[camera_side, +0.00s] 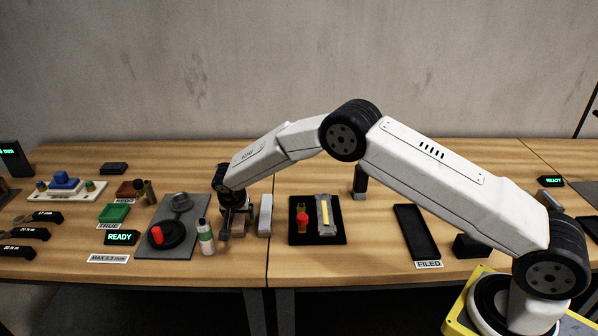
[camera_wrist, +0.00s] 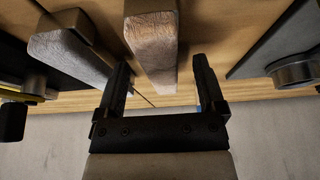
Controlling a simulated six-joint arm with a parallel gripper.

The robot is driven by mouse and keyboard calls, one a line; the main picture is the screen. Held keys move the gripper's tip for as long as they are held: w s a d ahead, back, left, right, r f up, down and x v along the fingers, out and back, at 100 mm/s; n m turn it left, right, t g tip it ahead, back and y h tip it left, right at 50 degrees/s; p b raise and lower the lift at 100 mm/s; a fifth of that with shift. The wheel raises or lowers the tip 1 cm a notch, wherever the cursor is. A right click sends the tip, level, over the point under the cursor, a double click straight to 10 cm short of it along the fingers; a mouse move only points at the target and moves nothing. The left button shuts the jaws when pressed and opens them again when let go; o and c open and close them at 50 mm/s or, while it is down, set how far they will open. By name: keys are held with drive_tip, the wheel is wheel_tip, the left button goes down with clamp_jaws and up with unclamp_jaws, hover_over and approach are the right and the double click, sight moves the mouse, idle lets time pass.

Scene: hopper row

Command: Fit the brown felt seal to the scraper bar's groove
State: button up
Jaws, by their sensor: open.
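My gripper (camera_side: 233,214) points down over the table, left of the table seam. In the wrist view it (camera_wrist: 161,64) is open, with nothing held. A brown, rough-textured block (camera_wrist: 150,48) lies ahead between the fingers' lines, nearer the left finger; I cannot tell whether this is the felt seal. In the side view my gripper partly hides it. A grey block (camera_side: 265,214) stands just to its right, and shows at left in the wrist view (camera_wrist: 66,58). A silver bar with a yellow strip (camera_side: 325,214), possibly the scraper bar, lies on a black mat (camera_side: 335,238). Its groove cannot be made out.
A red-and-gold part (camera_side: 302,217) shares the mat. Close left of my gripper are a white bottle (camera_side: 205,237) and a grey plate (camera_side: 180,252) with a red-topped black disc (camera_side: 165,236). An empty black tray (camera_side: 413,230) marked FILED lies right.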

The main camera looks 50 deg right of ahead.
clamp_jaws()
drive_tip(key=shift+r, duration=0.1)
drive_tip(key=shift+r, duration=1.35)
drive_tip(key=s+d+r, duration=0.1)
drive_tip(key=s+r, duration=0.9)
drive_tip(key=s, duration=0.4)
drive_tip(key=shift+d, duration=0.15)
